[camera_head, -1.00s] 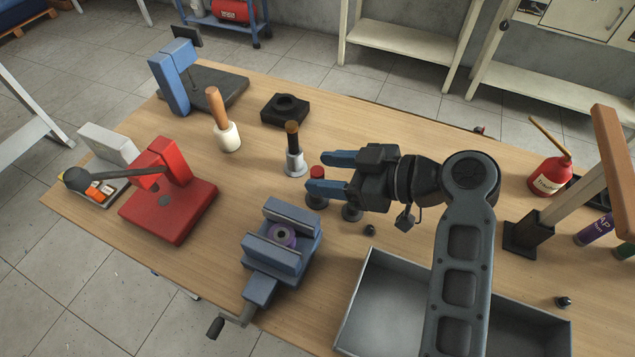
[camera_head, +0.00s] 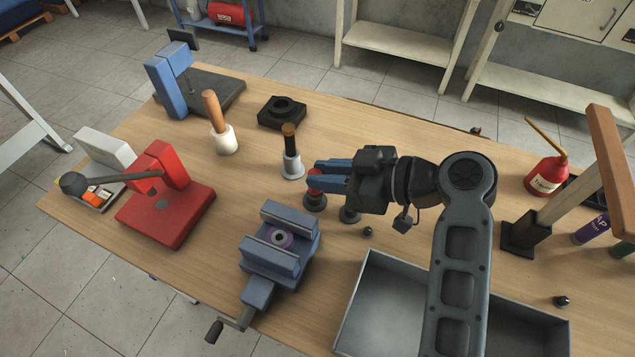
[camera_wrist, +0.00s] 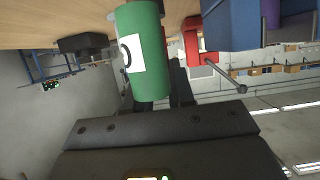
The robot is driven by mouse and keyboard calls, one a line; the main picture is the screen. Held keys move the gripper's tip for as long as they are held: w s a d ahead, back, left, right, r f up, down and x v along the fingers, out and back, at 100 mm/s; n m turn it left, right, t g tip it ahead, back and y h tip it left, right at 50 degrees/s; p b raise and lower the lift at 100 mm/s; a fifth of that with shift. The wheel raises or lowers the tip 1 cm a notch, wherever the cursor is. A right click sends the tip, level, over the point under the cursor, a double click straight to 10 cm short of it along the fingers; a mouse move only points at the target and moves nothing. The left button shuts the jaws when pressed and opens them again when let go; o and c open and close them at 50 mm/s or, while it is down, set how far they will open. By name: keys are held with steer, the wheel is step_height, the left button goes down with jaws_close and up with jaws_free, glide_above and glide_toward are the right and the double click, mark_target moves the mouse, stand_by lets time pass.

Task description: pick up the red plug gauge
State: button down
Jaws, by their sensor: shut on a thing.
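The red plug gauge (camera_head: 314,171) shows as a small red piece between the fingertips of my gripper (camera_head: 316,174) in the head view. It is upright in a dark round base (camera_head: 314,201) on the bench. The two blue fingers are shut on it, and they hide most of its upper part. A green cylinder with a white label (camera_wrist: 141,50) fills the near part of the wrist view, close to the gripper. The red gauge cannot be made out in the wrist view.
A second dark base (camera_head: 349,215) stands under my gripper. A blue vise (camera_head: 280,250) and grey tray (camera_head: 372,318) are in front. A red press (camera_head: 170,205) stands farther left.

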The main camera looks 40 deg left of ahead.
step_height(320, 180, up, 10)
steer(key=b, duration=0.1)
stand_by(0.4)
stand_by(0.4)
